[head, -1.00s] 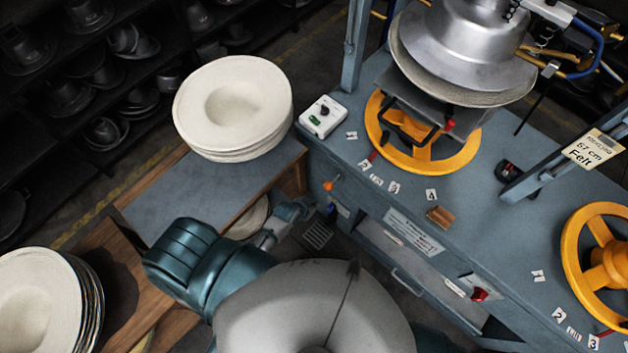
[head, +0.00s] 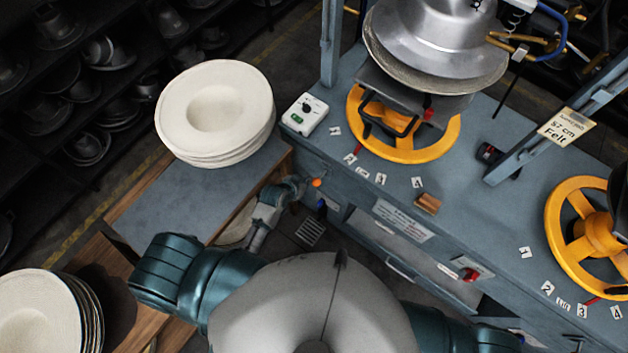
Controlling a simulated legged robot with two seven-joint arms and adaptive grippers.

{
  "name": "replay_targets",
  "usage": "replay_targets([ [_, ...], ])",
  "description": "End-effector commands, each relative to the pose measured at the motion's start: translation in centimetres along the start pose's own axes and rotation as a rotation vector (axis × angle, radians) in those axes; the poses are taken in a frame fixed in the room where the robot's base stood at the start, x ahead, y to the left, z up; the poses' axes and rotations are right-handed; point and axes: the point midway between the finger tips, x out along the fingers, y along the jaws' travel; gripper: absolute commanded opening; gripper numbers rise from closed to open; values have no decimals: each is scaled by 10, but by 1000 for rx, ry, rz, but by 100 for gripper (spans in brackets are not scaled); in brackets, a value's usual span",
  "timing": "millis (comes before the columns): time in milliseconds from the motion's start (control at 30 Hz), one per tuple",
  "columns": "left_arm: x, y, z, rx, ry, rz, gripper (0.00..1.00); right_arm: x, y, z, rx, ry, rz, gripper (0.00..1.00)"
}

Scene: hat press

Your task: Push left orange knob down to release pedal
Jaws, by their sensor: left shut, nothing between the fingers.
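The left orange knob (head: 317,183) sticks out from the front of the blue-grey press bench (head: 350,193), near its left corner. My left gripper (head: 297,184) is shut and empty. Its fingertips are just to the left of the knob, at about the same height in the picture; I cannot tell whether they touch it. My right gripper is not in view; only part of my right arm shows at the bottom right.
A stack of cream hats (head: 215,112) stands on the side table (head: 165,205), left of my left gripper. Another stack (head: 40,312) is at the lower left. A yellow handwheel (head: 402,152) lies under the metal press, with a second (head: 560,245) at the right.

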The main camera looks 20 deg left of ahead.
Motion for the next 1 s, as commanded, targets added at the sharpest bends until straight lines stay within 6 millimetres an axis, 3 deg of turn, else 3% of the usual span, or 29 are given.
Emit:
replay_targets([
  [300, 69, 0, 0, -1, -1, 1, 0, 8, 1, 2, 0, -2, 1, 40],
  [400, 79, 0, 15, 0, -3, 0, 0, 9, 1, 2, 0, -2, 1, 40],
  [600, 91, 0, 27, 0, -2, -1, 0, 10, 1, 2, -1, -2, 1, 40],
  [1000, 93, 0, 29, 0, -1, -1, 0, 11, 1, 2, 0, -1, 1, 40],
])
